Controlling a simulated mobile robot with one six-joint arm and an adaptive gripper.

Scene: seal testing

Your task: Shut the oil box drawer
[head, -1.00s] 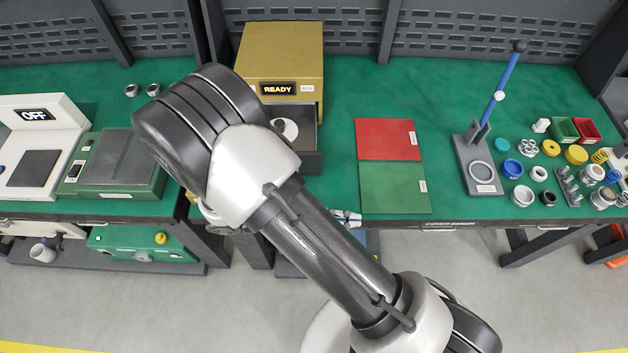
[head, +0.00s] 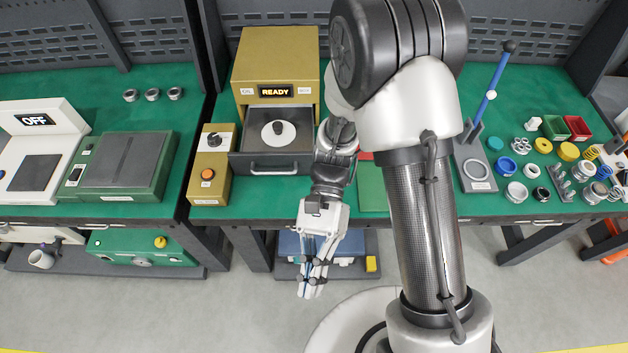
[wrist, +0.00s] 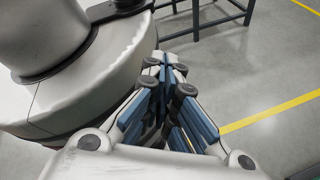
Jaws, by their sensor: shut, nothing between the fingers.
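The oil box (head: 277,62) is a gold cabinet with a lit READY display, at the back of the green bench in the head view. Its dark grey drawer (head: 246,162) stands pulled out at the front, with a bar handle along its lower front edge. A pale disc with a black knob (head: 279,132) lies inside the drawer. My gripper (head: 315,285) is shut and empty, hanging to the right of and in front of the drawer, past the bench's front edge and apart from the handle. The wrist view shows its closed fingers (wrist: 166,85) over the floor.
A gold control box (head: 211,165) with an orange button stands just left of the drawer. A green mat (head: 373,190) lies right of it, partly behind my arm. A lever stand (head: 474,165) and several rings and small parts fill the bench's right side.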

